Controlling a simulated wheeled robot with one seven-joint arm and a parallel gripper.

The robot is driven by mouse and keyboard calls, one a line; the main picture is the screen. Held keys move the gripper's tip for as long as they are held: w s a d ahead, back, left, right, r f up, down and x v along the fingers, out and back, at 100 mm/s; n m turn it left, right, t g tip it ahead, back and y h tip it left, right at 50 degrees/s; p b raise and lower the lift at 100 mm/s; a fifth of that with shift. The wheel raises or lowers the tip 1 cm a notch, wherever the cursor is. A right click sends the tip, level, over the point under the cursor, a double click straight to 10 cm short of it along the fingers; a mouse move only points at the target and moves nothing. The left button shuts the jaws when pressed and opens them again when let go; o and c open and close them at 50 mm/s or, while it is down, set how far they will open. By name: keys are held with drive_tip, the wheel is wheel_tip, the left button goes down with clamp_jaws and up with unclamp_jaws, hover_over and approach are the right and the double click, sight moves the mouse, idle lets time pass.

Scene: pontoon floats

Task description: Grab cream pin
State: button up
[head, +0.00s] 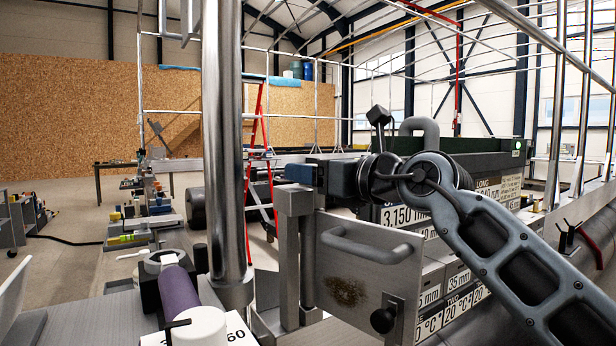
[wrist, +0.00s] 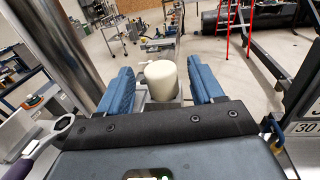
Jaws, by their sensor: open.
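The cream pin (wrist: 161,78) shows in the wrist view as an upright, pale, rounded cylinder with a flat top, apparently in a grey metal holder. My gripper (wrist: 163,88) is open, with one blue padded finger to the left of the pin and one to the right. Gaps show on both sides of the pin, so neither finger appears to touch it. In the head view my gripper (head: 299,173) is seen from the side at the top of a square metal post (head: 293,225). I cannot make out the cream pin there; the fingers may hide it.
A thick steel pole (head: 223,140) stands just left of my gripper. A handled metal plate (head: 365,265) and labelled boxes (head: 433,275) are close below and right. A red ladder (head: 254,150) stands behind.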

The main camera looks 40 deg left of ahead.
drive_tip(key=shift+x, duration=0.85)
drive_tip(key=shift+w, duration=0.1)
drive_tip(key=c, duration=1.1)
drive_tip(key=shift+r, duration=0.1)
